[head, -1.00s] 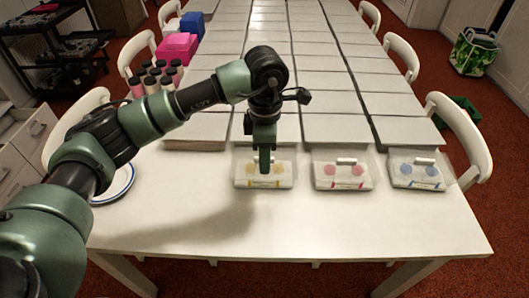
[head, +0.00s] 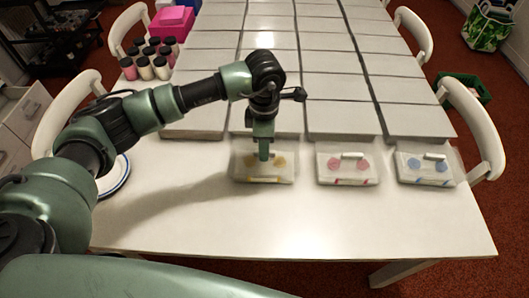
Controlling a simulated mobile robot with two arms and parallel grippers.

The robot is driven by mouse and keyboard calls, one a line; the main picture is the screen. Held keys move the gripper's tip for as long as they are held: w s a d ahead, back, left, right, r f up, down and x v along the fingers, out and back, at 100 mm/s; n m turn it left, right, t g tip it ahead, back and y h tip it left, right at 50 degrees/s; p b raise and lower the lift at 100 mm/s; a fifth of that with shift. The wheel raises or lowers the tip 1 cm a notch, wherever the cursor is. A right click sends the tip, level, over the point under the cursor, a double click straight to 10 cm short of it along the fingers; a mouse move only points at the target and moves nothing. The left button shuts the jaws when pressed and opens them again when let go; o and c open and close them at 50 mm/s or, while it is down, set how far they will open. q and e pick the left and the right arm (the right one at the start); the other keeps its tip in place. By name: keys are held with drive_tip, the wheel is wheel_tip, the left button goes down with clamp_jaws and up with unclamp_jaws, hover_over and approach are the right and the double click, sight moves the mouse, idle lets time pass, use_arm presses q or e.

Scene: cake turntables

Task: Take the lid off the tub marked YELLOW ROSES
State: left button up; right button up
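The tub with yellow roses (head: 281,174) stands near the middle of the white table, with a clear lid, yellow rose shapes and a yellow label on its front. Its writing is too small to read. My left gripper (head: 264,154) points straight down over the middle of this lid, its fingers seen edge-on. The fingers cover the place where the other tubs have a white handle. I cannot tell whether they are shut on a handle. The lid appears to be on the tub. My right gripper is not in view.
A tub with pink roses (head: 347,167) and a tub with blue roses (head: 426,169) stand to the right. Flat white boxes (head: 350,119) fill the table behind. A blue-rimmed plate (head: 117,178) and several jars (head: 147,68) are at left. The table's front is clear.

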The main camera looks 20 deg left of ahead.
use_arm(q)
drive_tip(key=shift+s+d+f, duration=0.1)
drive_tip(key=shift+f, duration=0.4)
clamp_jaws()
